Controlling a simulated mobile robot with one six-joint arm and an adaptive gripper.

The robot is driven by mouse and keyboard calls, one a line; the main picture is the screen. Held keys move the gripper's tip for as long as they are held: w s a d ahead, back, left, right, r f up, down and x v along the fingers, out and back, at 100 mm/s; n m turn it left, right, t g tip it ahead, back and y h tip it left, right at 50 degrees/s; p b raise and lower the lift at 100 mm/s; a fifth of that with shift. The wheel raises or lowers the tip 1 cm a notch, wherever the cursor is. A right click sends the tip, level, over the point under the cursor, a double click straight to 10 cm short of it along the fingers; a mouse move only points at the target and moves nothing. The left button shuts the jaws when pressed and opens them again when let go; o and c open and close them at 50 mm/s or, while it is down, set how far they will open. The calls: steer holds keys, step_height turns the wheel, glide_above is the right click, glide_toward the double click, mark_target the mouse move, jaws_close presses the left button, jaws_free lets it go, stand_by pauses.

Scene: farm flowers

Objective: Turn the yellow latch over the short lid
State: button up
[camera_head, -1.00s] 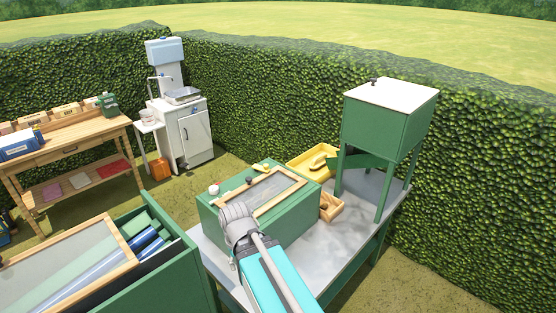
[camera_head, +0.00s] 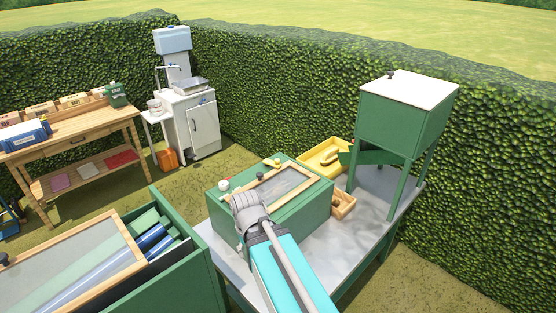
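A green box (camera_head: 300,212) stands on the grey table in the middle. A wood-framed lid with a grey panel (camera_head: 283,183) covers part of its top. A small yellow piece (camera_head: 271,163) shows at the box's far end; it may be the yellow latch, but it is too small to tell its turn. A black knob (camera_head: 259,175) sits near the lid's far left edge. My arm reaches over the near side of the box, and its grey wrist covers the lid's near left corner. My gripper is hidden behind the wrist, so its fingers and any contact do not show.
A yellow tray (camera_head: 322,156), a small wooden box (camera_head: 342,205) and a green cabinet on legs (camera_head: 402,120) stand right. A green bin (camera_head: 185,270) is near left. Table (camera_head: 350,240) is clear at front right.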

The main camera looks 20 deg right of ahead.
steer(key=w+d+r+t+p, duration=0.1)
steer(key=w+d+r+p, duration=0.15)
steer(key=w, duration=0.45)
steer(key=w+d+r+m+p, duration=0.1)
steer(key=w+d+r+p, duration=0.1)
steer(key=w+d, duration=0.3)
steer(key=w+d+r+t+p, duration=0.1)
steer(key=w+d+r+p, duration=0.15)
steer(key=w, duration=0.55)
steer(key=m+t+p, duration=0.1)
steer(key=t+p, duration=0.1)
steer(key=p, duration=0.2)
glide_toward(277, 160)
steer(key=v, duration=0.5)
steer(key=shift+s+a+f+t+h, duration=0.2)
steer(key=shift+a+t+h, duration=0.1)
steer(key=shift+a+h, duration=0.1)
steer(key=shift+f, duration=0.15)
steer(key=b+x, duration=1.3)
steer(key=shift+w+f, duration=0.1)
steer(key=shift+f, duration=0.2)
jaws_close()
